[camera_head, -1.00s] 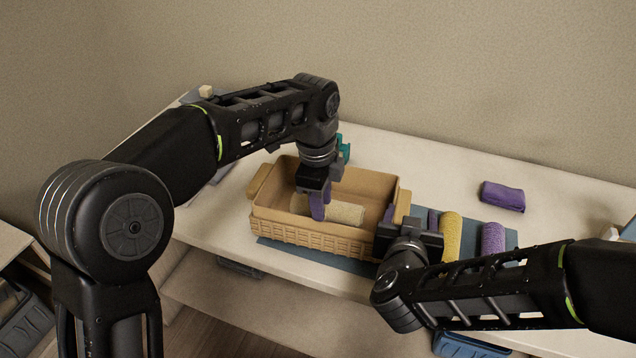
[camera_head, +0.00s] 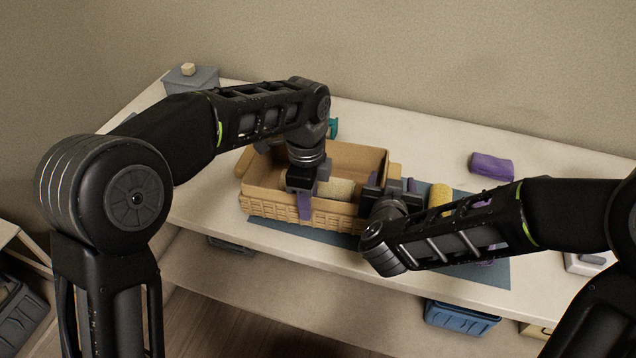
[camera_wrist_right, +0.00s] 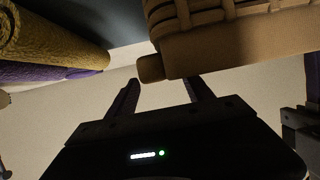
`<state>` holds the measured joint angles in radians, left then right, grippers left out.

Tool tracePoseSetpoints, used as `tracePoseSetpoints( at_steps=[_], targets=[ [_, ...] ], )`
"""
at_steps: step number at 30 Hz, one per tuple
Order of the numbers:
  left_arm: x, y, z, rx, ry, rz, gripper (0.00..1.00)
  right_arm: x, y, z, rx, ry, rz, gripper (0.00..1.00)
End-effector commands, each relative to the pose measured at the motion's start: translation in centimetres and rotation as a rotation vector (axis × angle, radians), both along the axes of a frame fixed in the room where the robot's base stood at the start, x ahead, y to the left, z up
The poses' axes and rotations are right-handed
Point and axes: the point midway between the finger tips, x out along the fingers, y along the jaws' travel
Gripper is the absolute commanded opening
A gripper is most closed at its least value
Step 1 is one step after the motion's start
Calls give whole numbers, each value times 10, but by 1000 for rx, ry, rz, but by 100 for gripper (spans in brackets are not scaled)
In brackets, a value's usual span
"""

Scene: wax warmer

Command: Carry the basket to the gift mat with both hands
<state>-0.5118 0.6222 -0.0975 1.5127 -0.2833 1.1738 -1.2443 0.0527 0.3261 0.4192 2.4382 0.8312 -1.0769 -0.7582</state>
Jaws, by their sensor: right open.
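The tan woven basket (camera_head: 270,203) stands at the left part of the blue-grey mat (camera_head: 330,237), with a cream rolled towel (camera_head: 338,188) inside. Its left handle (camera_head: 245,160) and right handle (camera_head: 394,172) stick out at the ends. My left gripper (camera_head: 305,208) points down at the basket's front wall, its purple finger overlapping that wall; its opening cannot be made out. My right gripper (camera_head: 398,187) is open beside the basket's right end. In the right wrist view, its parted fingertips (camera_wrist_right: 165,88) are just short of the basket's handle end (camera_wrist_right: 151,68), with nothing held.
A yellow roll (camera_head: 440,193) and a purple roll (camera_head: 480,203) lie right of the basket, partly behind my right arm. A grey box (camera_head: 190,79) stands at the far left. A blue bin (camera_head: 460,318) is below the table.

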Motion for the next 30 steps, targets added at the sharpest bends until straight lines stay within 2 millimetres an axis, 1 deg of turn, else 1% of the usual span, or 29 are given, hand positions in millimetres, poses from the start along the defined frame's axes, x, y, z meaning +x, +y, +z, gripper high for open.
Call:
tracePoseSetpoints(
  at_steps=[1, 3, 6, 10, 16, 17, 27, 30],
  targets=[
    [0, 0, -8, 1, 2, 0, 31, 6, -2, -3, 1, 2, -1, 60],
    [0, 0, -15, 1, 2, 0, 31, 13, -3, -6, 1, 2, -1, 60],
    [0, 0, -22, 0, 0, 0, 31, 20, -5, -9, 1, 1, 1, 60],
    [0, 0, -26, 0, -1, 0, 31, 23, -6, -10, 0, 0, 0, 60],
    [0, 0, -26, -1, -1, 0, 31, 23, -6, -10, 0, 0, 0, 60],
    [0, 0, -26, -1, -1, 0, 29, 23, -5, -10, 0, 0, 1, 58],
    [0, 0, -26, -1, -1, 0, 1, 23, -5, -10, 0, 0, 1, 31],
    [0, 0, -26, -1, -1, 0, 0, 23, -5, -10, 0, 0, 1, 22]
  ],
)
